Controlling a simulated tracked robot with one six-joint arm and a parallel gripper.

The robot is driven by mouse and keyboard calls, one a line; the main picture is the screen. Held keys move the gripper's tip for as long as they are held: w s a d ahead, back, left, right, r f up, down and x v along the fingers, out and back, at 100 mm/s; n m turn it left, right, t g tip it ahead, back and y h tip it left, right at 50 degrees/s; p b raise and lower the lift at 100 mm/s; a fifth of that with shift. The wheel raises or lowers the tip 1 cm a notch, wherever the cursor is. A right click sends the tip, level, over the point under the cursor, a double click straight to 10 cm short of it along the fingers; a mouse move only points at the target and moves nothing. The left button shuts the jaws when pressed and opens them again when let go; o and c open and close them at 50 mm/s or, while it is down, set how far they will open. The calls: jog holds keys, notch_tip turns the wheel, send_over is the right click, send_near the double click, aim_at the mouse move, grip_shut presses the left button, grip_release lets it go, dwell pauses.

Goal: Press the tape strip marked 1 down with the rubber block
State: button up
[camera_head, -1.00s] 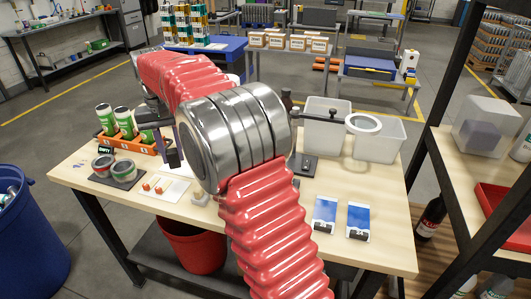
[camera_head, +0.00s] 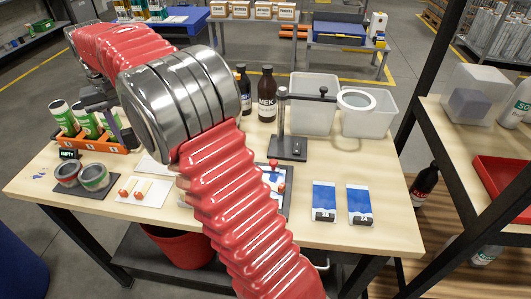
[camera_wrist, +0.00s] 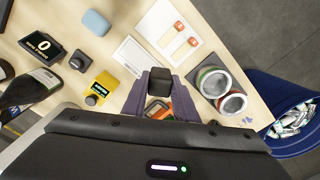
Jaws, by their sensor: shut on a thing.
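My gripper (camera_wrist: 160,93) is shut on a dark block (camera_wrist: 160,80), seen between its two purple-grey fingers in the wrist view; I take it to be the rubber block. In the head view my gripper (camera_head: 121,125) is at the right end of an orange rack (camera_head: 95,144), above the table. The rack holds green-and-white cans (camera_head: 63,117). In the wrist view an orange and green thing (camera_wrist: 160,110) shows partly between the fingers, mostly hidden. I cannot make out a tape strip marked 1 in either view.
Blue-and-white cards (camera_head: 324,200) lie at the right. A black stand (camera_head: 288,148), a MEK bottle (camera_head: 267,95) and clear bins (camera_head: 372,118) stand behind.

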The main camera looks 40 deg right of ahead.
jog(key=shift+d, duration=0.35)
jog(key=s+d+m, duration=0.2)
jog(key=s+d, duration=0.4)
jog(key=d, duration=0.3)
jog(key=m, duration=0.5)
send_over(272, 184)
notch_tip(272, 184, down, 3)
jog(key=shift+w+a+r, duration=0.1)
jog(key=shift+w+a, duration=0.15)
jog(key=shift+a, duration=0.2)
jog(key=shift+f, duration=3)
jog(key=shift+f, duration=0.45)
jog(key=shift+r, duration=0.1)
